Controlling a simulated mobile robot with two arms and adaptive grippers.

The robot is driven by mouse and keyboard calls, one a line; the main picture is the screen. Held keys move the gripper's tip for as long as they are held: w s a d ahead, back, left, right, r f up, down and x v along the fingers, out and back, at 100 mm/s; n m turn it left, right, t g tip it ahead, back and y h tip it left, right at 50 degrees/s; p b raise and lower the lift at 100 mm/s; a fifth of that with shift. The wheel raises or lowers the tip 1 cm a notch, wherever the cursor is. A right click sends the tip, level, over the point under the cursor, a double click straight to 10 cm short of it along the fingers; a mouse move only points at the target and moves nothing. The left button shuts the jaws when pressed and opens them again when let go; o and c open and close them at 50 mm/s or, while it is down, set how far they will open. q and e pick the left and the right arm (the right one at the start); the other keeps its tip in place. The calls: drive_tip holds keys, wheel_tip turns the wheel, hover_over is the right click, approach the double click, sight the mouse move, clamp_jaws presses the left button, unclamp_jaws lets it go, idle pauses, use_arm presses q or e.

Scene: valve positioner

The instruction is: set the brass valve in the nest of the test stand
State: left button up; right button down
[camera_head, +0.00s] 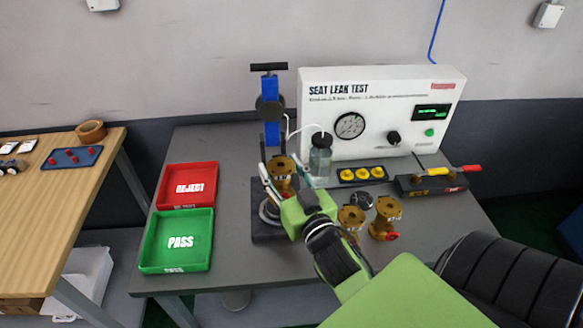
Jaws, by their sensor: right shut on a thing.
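My right gripper (281,187) reaches in from the lower right and is shut on a brass valve (282,165). The valve is at the test stand, below its blue upright (271,103) with the black T-handle. The stand's dark base (268,232) and a round metal part, perhaps the nest (268,211), show just below the gripper. My gripper partly covers this spot, so I cannot tell whether the valve touches the nest. Two more brass valves (387,213) (351,217) stand on the grey table to the right of the gripper. My left gripper is out of view.
A white seat leak test box (383,90) stands behind, with a clear bottle (320,155) before it. Red reject (188,184) and green pass (176,240) trays lie left, both empty. A black block with a red-yellow tool (432,186) lies right. A wooden table (50,215) stands far left.

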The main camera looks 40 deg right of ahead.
sight(276, 181)
drive_tip(key=shift+w+d+f, duration=0.1)
drive_tip(key=shift+w+f, duration=1.2)
drive_tip(key=shift+w, duration=0.1)
drive_tip(key=shift+f, duration=1.55)
drive_tip(key=shift+f, duration=0.15)
drive_tip(key=c, duration=1.1)
unclamp_jaws()
drive_tip(key=shift+s+f, duration=0.1)
drive_tip(key=shift+f, duration=0.05)
